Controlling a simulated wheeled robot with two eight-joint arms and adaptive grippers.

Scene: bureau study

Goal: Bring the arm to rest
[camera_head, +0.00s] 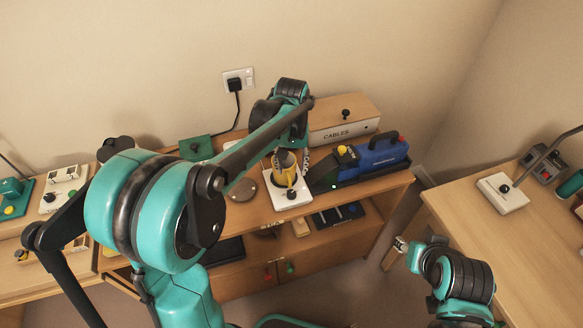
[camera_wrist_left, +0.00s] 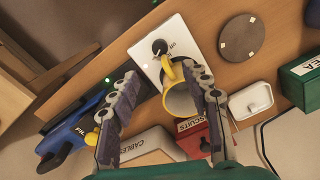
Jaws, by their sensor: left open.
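A mug with a yellow inside and handle (camera_head: 285,168) stands at the white plate with a black knob (camera_head: 292,197) on the wooden bench. In the left wrist view the mug (camera_wrist_left: 181,100) shows between and beyond the fingers, its handle toward the knob of the white plate (camera_wrist_left: 174,35). My left gripper (camera_head: 290,152) is above the mug, mostly hidden by its own arm in the head view. Its two fingers (camera_wrist_left: 163,78) are spread wide. I cannot tell how far they are from the mug. My right arm is folded at lower right, with no gripper showing clearly.
The blue tool (camera_head: 380,154) lies right of the mug, with the white-fronted CABLES box (camera_head: 345,133) behind. A grey disc (camera_head: 243,189) lies left of the plate. The left wrist view shows a red BISCUITS box (camera_wrist_left: 190,141) and a green TEA box (camera_wrist_left: 302,82). A desk (camera_head: 480,235) stands at right.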

